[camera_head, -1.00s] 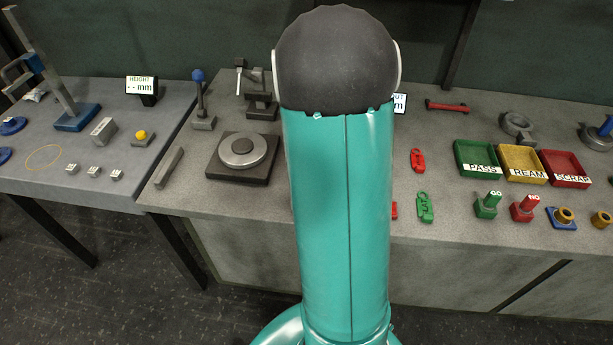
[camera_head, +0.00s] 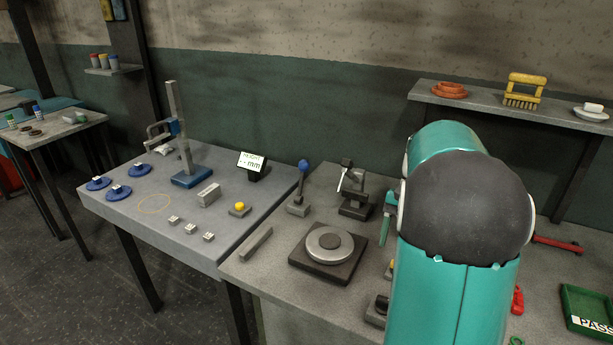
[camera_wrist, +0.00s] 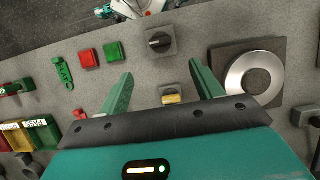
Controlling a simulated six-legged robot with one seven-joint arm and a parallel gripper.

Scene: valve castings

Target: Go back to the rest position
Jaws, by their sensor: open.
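My gripper (camera_wrist: 160,68) shows in the wrist view with its two teal fingers apart and nothing between them. It hangs over the grey bench top (camera_wrist: 145,70). Under and between the fingers are a black rotary knob on a grey plate (camera_wrist: 160,41) and a small yellow-topped block (camera_wrist: 172,99). In the head view my teal arm with its dark joint cap fills the right side and hides part of the bench. A slim teal part shows just left of the arm there; I cannot tell whether it is a finger.
A round metal disc on a dark base (camera_head: 329,246) lies left of my arm; it is also right of the fingers in the wrist view (camera_wrist: 255,75). A height stand (camera_head: 192,176) and a display (camera_head: 252,165) stand on the left table. A green PASS tray (camera_head: 590,310) is at right.

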